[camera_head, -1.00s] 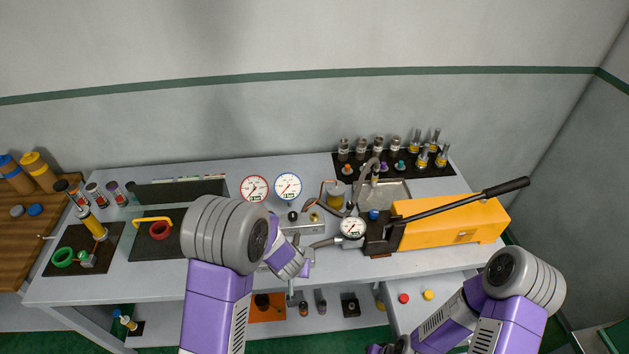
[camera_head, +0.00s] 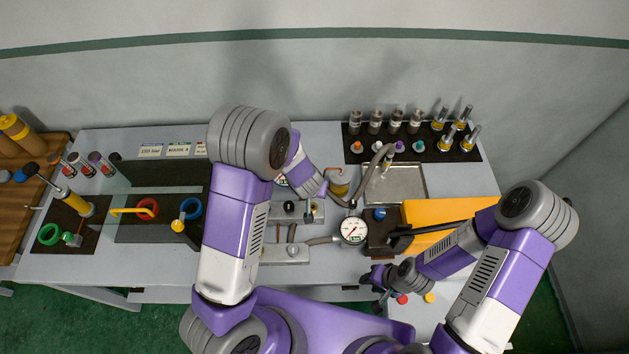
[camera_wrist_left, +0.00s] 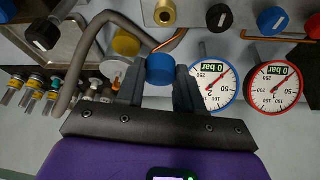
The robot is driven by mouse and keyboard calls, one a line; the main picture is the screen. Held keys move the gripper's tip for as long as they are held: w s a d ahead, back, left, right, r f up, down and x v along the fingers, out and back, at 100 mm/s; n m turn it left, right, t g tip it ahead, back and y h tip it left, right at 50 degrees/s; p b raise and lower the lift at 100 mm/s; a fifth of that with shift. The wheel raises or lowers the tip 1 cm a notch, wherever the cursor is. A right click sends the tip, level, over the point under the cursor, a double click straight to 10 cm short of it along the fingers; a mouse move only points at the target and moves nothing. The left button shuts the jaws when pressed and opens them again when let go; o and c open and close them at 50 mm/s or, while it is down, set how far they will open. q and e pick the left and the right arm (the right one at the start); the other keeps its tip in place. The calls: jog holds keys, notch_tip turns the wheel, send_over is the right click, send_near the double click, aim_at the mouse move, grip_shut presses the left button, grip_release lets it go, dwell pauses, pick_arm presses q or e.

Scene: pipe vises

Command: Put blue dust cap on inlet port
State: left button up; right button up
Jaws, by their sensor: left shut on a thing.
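In the left wrist view, my left gripper (camera_wrist_left: 160,88) is shut on a blue cap (camera_wrist_left: 160,69), held between its fingertips. A brass fitting with a dark round opening (camera_wrist_left: 165,13) is just beyond the cap, apart from it. I cannot tell for sure whether this fitting is the inlet port. In the head view the left fingers and held cap are hidden behind my left wrist, over the metal block (camera_head: 290,210). My right gripper (camera_head: 372,291) is low in front of the bench's edge; its finger gap is unclear.
Two gauges (camera_wrist_left: 213,80) (camera_wrist_left: 272,87), a bent hose (camera_wrist_left: 85,60) and a copper tube (camera_wrist_left: 170,42) are close to the left gripper. An orange pump (camera_head: 430,215) and a metal tray (camera_head: 395,183) are to its right. A rack of fittings (camera_head: 410,145) stands behind.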

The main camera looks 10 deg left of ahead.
pick_arm(q)
jog(key=shift+s, duration=0.25)
jog(key=shift+f, duration=0.15)
notch_tip(320, 180, down, 5)
jog(key=b, duration=0.4)
jog(key=shift+w+b, duration=0.1)
jog(key=shift+b, duration=0.25)
jog(key=shift+f, duration=0.3)
dwell(1.4)
jog(key=shift+f+b, duration=1.1)
jog(key=shift+f, duration=0.25)
jog(key=o, duration=1.1)
